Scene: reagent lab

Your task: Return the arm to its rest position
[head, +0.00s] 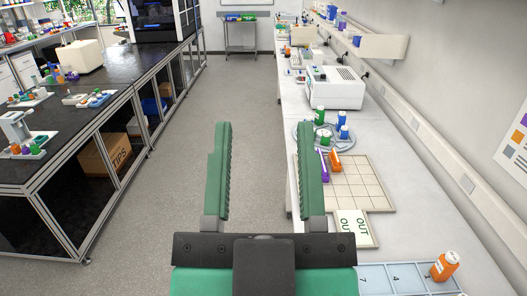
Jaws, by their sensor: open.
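My gripper (264,172) shows large in the lower middle of the head view. Its two green ridged fingers point away from me, wide apart, with nothing between them. It hangs over the grey aisle floor (245,110), with its right finger at the near edge of the right white bench (395,200). The rest of my arm is hidden behind the dark gripper mount.
The right bench holds a gridded tan board (372,187) with an OUT card (353,226), a round rack (300,130) with green and blue bottles, a white instrument (335,88) and an orange bottle (444,266). A black-topped bench (110,85) stands left. The aisle is clear.

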